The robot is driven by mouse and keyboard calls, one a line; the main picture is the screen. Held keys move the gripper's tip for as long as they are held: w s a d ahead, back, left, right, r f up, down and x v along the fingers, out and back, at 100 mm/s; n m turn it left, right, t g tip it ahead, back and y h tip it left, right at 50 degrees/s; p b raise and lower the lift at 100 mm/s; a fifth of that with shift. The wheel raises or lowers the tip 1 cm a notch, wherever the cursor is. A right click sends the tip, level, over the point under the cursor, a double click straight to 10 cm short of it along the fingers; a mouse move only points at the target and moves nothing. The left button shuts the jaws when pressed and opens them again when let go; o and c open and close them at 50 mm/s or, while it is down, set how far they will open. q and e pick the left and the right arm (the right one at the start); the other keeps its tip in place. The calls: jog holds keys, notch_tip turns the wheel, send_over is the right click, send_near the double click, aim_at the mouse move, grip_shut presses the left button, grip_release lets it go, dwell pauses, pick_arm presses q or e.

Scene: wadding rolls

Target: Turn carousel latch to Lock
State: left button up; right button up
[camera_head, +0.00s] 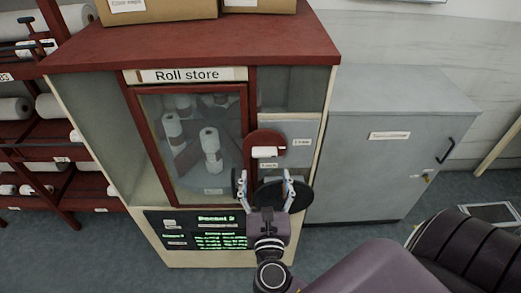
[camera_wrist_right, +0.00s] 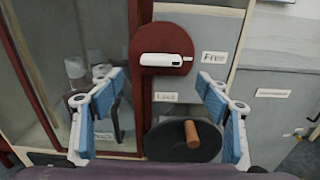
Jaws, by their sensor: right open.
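The carousel latch is a white bar handle (camera_head: 265,152) on a dark red round-topped plate (camera_head: 264,139), on the front of the roll store cabinet. It also shows in the right wrist view (camera_wrist_right: 165,60), lying about horizontal. A "Free" label (camera_wrist_right: 214,57) is to its right and a "Lock" label (camera_wrist_right: 166,97) is below it. My right gripper (camera_head: 264,178) is open and empty, just below and in front of the latch. In the wrist view its fingers stand apart on either side, not touching the handle. My left gripper is out of view.
A black disc (camera_wrist_right: 160,141) with a brown knob (camera_wrist_right: 192,134) sits below the latch, between my right fingers in view. A red-framed glass door (camera_head: 180,195) with white rolls behind it is left. A dark display (camera_head: 205,233) is below. A grey cabinet (camera_head: 365,170) stands right.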

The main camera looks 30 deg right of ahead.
aim_at(265, 155)
jog(key=p+x, duration=0.1)
jog(key=x, duration=0.1)
jog(key=p+x, duration=0.1)
jog(key=x, duration=0.1)
jog(key=r+x, duration=0.1)
jog(key=x, duration=0.2)
jog(key=shift+w+d+p, duration=0.1)
jog(key=shift+p, duration=0.3)
jog(key=shift+w+d, duration=0.2)
jog(key=shift+d, duration=0.05)
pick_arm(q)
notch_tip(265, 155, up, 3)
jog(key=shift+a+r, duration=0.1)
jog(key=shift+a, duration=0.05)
pick_arm(e)
jog(key=shift+a, duration=0.1)
jog(key=shift+c, duration=1)
jog(key=c, duration=1)
